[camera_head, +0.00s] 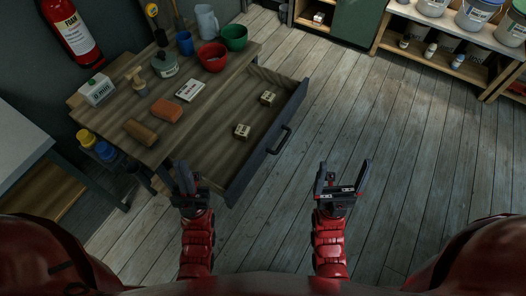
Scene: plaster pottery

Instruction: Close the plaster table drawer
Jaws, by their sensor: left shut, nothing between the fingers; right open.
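The plaster table (150,155) stands at the left with a wooden top. Its drawer (225,147) is pulled out to the right, with a dark front panel (252,165) and a dark bar handle (280,139). Two small light boxes lie inside the drawer, one nearer (242,131) and one farther (268,98). My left gripper (184,178) is shut and empty, near the table's near edge and left of the drawer front's near end. My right gripper (343,176) is open and empty over the floor, right of the handle and apart from it.
On the tabletop are a red bowl (212,57), a green bowl (234,37), a pitcher (207,21), an orange block (167,110) and other items. A shelf (440,45) with buckets stands at the back right. The wooden floor (400,150) right of the drawer is clear.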

